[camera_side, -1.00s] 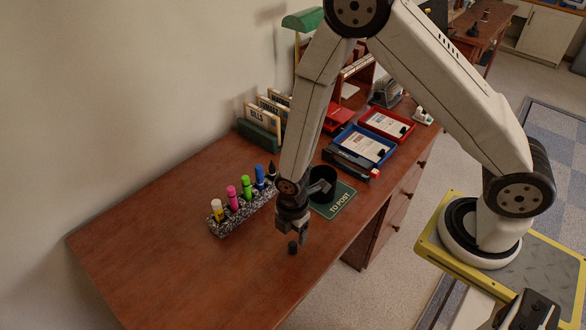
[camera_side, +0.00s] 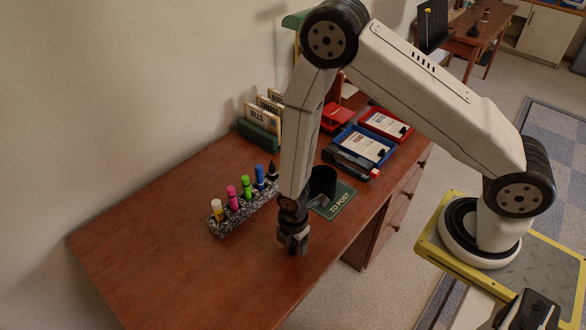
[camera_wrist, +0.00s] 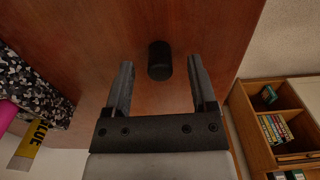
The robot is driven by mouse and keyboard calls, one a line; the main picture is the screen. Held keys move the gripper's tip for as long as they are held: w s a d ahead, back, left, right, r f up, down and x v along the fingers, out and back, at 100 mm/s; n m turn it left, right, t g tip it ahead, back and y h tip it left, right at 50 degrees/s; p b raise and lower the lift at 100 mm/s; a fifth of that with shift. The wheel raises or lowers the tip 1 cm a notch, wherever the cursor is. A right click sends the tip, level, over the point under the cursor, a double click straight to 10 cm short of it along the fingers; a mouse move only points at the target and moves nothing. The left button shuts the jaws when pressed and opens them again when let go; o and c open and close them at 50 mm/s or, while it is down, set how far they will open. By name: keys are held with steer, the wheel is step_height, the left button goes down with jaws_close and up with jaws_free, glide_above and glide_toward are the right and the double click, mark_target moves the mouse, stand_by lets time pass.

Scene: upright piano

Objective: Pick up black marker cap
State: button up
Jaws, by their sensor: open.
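The black marker cap (camera_wrist: 159,60) is a small dark cylinder on the brown desk. In the wrist view it lies just ahead of my fingertips, centred between the lines of the two fingers and apart from both. My gripper (camera_wrist: 160,67) is open and empty, with one finger on each side. In the side view my gripper (camera_side: 293,250) points down low over the desk, and it hides most or all of the cap there.
A speckled holder (camera_side: 222,226) with several coloured markers stands left of my gripper. A dark cup (camera_side: 323,181) stands on a green "TO POST" mat (camera_side: 342,198) behind it. Red and blue trays (camera_side: 366,143) sit farther back. The front left of the desk (camera_side: 160,270) is clear.

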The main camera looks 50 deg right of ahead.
steer(key=shift+f, duration=0.8)
jaws_close()
